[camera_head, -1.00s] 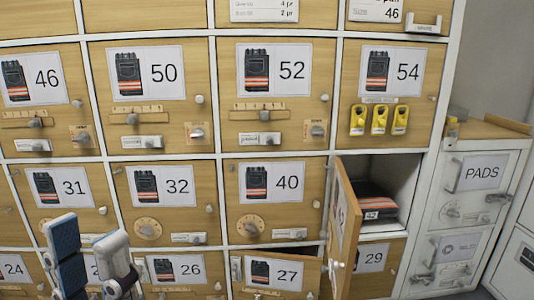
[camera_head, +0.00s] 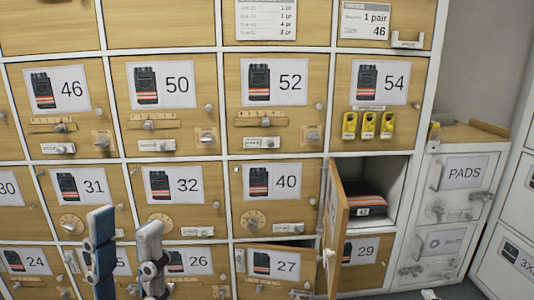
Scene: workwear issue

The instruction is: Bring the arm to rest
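My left gripper (camera_head: 125,222) stands at the lower left of the head view, in front of the locker doors around 31 and 32. Its two fingers, one with a blue face and one pale grey, point up with a gap between them. It is open, and nothing shows between the fingers. My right gripper cannot be made out in this view.
A wall of numbered wooden lockers fills the view. One door (camera_head: 335,230) stands ajar and juts outward, with a folded dark garment (camera_head: 361,200) labelled 42 in its compartment. The 27 door (camera_head: 262,267) is slightly open. A grey PADS cabinet (camera_head: 432,205) stands right.

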